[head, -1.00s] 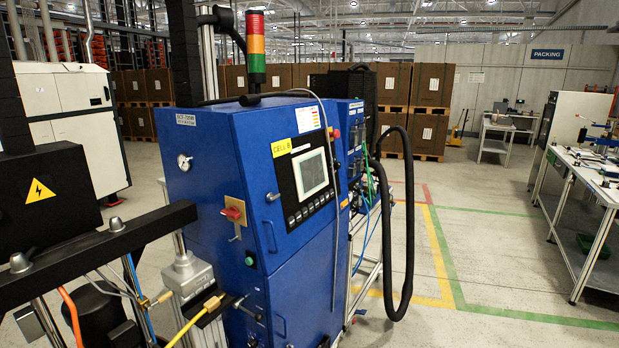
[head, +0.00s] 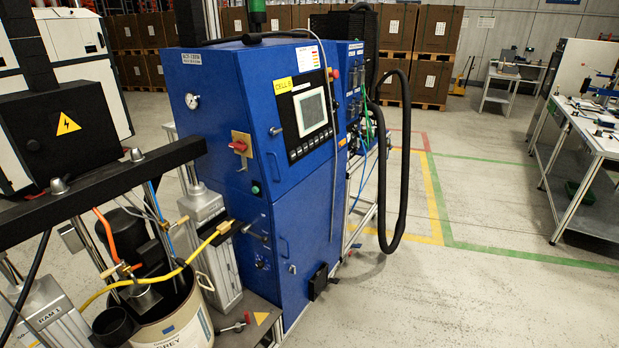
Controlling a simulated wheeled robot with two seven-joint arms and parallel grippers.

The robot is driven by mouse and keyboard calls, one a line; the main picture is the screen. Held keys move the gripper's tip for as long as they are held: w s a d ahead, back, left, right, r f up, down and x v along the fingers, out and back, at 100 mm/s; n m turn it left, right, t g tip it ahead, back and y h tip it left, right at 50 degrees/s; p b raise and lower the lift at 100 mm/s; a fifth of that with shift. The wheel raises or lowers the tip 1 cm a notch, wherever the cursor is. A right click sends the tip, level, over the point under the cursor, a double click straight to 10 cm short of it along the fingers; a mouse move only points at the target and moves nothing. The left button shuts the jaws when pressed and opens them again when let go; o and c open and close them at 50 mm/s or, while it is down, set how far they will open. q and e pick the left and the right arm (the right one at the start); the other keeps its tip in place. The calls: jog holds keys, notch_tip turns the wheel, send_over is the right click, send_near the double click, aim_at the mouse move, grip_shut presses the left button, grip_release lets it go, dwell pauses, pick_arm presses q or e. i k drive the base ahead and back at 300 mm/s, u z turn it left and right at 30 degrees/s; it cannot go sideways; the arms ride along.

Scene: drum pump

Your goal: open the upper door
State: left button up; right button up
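The blue cabinet (head: 228,130) stands left of centre in the head view. Its upper door (head: 300,169) looks shut and carries a panel with a screen (head: 311,108) and a row of buttons. A small grey handle (head: 275,131) sits near the door's left edge. The lower door (head: 312,230) looks shut too, with its own small handle (head: 284,247). A red rotary switch (head: 239,146) on a yellowish plate is on the side face left of the upper door. Neither of my grippers shows.
The drum pump frame with a dark crossbeam (head: 100,190), a drum (head: 180,322) and a yellow hose (head: 150,279) stands at left. A black hose (head: 403,160) loops down right of the cabinet. Open floor lies at right, up to a workbench (head: 575,150).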

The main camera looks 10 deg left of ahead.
aim_at(284, 87)
jog(key=z, duration=0.45)
jog(key=k, duration=1)
jog(key=z, duration=1)
jog(key=i, duration=0.95)
jog(key=z, duration=0.3)
jog(key=i, duration=0.95)
jog(key=u, duration=1.15)
jog(key=i, duration=0.85)
jog(key=u, duration=0.95)
